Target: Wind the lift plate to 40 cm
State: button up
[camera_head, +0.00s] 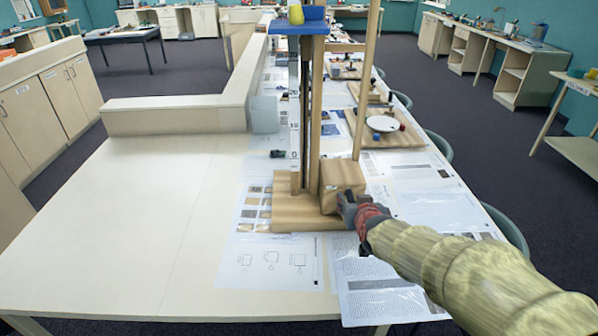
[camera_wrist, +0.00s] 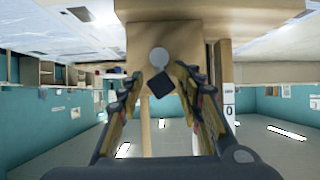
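The lift stands on a wooden base (camera_head: 300,212) on the table, with a wooden upright (camera_head: 317,110). The blue lift plate (camera_head: 310,27) is high on it, near the picture's top edge, with a yellow object (camera_head: 296,14) on top. A white scale strip (camera_head: 293,125) with dark numbers runs beside the upright. I cannot read the plate's height. A wooden block (camera_head: 340,178) sits at the base's right. My gripper (camera_head: 352,205) is at this block. In the wrist view my gripper (camera_wrist: 154,88) is open, its fingers on either side of a dark knob (camera_wrist: 161,84) near a grey disc (camera_wrist: 158,56). Contact is unclear.
Printed sheets (camera_head: 270,265) lie around the base. A small dark object (camera_head: 277,154) lies left of the upright. Other wooden projects, one with a white disc (camera_head: 383,123), stand farther back. The table's left part (camera_head: 130,220) is clear. Chairs (camera_head: 438,146) line the right edge.

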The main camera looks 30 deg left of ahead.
jog(key=shift+o, duration=0.9)
jog(key=p+v, duration=0.2)
jog(key=v, duration=0.6)
jog(key=shift+p, duration=0.3)
jog(key=shift+f, duration=0.15)
